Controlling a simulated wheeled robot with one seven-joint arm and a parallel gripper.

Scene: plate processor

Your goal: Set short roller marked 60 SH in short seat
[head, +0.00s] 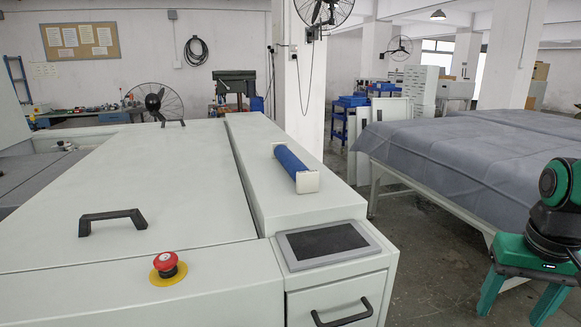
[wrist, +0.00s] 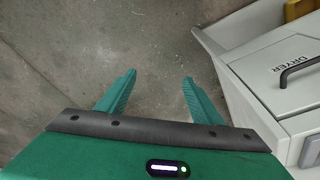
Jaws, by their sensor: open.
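A blue roller (head: 291,166) with pale square end pieces lies on top of the long, narrow white cover of the machine, in the middle of the head view. No marking on it can be read, so I cannot tell whether it is the one marked 60 SH. No short seat can be made out in either view. My gripper (head: 516,312) is at the lower right of the head view, well to the right of the roller, with its fingers pointing down. In the wrist view my gripper (wrist: 159,77) is open and empty above the bare floor.
The white machine has black handles (head: 112,217), a red stop button (head: 167,264) and a dark panel (head: 325,241). A part labelled DRYER (wrist: 290,65) is right of my gripper in the wrist view. A grey-covered table (head: 450,150) stands at right; concrete floor lies between.

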